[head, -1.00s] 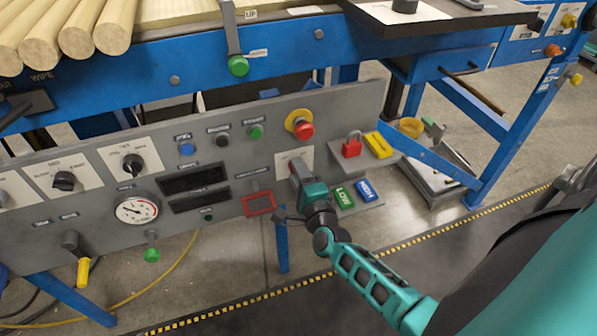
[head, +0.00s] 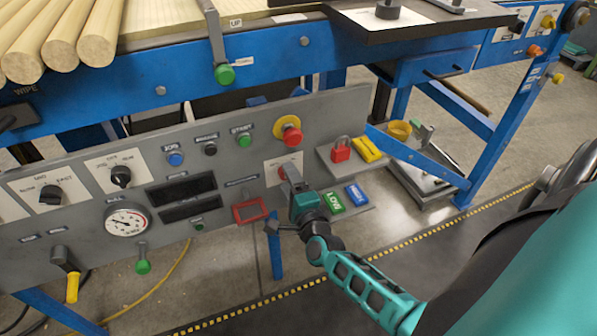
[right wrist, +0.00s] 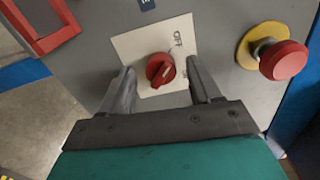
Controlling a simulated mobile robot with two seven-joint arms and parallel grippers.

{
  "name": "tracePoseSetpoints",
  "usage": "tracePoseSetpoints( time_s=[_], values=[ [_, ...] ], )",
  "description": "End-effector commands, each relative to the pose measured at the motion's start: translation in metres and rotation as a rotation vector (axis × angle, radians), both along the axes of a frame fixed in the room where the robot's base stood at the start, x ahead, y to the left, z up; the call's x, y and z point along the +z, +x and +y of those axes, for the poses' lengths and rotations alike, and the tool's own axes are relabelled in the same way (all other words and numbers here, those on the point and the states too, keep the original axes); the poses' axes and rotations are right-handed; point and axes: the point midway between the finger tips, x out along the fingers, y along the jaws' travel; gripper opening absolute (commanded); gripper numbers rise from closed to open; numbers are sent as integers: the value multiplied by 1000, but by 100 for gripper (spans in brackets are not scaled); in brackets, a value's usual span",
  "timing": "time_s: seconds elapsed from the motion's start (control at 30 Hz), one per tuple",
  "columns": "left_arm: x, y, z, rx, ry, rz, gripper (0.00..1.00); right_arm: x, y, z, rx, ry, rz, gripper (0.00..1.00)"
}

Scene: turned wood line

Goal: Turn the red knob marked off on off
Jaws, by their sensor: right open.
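The red knob (right wrist: 160,70) sits on a pale plate (right wrist: 128,46) with the word OFF printed at one side, in the right wrist view. In the head view the plate (head: 271,176) shows, but the knob is mostly hidden by my right gripper. My right gripper (right wrist: 163,80) is open, with one finger on each side of the knob. I cannot tell whether either finger touches it. The gripper also shows in the head view (head: 288,178), close to the grey panel. My left gripper is not in view.
A red emergency button on a yellow ring (head: 292,136) is above the plate. An empty red frame (head: 250,211) is at its lower left. A red padlock (head: 341,150), yellow block (head: 367,149), green LOW block (head: 334,203) and blue block (head: 356,194) lie on shelves to the right.

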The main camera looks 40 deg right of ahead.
Motion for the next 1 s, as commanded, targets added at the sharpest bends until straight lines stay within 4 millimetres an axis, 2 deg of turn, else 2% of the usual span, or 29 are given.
tracePoseSetpoints(
  time_s=[0.5,0.7,1.0],
  values=[
    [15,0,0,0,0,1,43,0,-99,24,1,1,4,63],
    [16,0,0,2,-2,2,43,0,-116,28,1,0,2,63],
    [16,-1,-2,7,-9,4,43,0,-118,29,1,0,1,63]
  ],
)
